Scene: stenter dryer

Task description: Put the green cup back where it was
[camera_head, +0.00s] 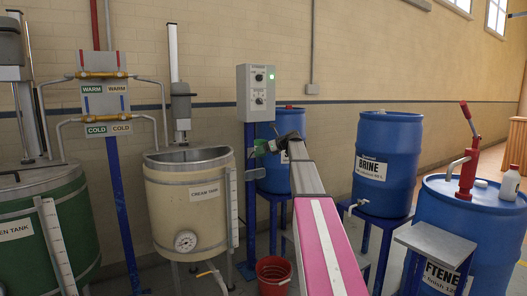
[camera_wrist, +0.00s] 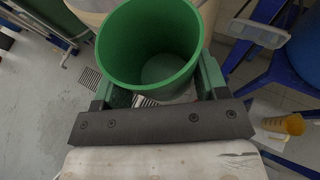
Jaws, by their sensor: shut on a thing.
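The green cup (camera_wrist: 150,50) fills the upper middle of the wrist view, its open mouth toward the camera; no contents show inside. My gripper (camera_wrist: 158,88) is shut on it, with a green finger at each side.
The cream tank (camera_head: 190,215) stands left of the post, the green tank (camera_head: 35,235) farther left. A control box (camera_head: 257,92) is above. Blue drums (camera_head: 387,150) stand on the right. A red bucket (camera_head: 273,277) is on the floor below. My arm hides part of the middle.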

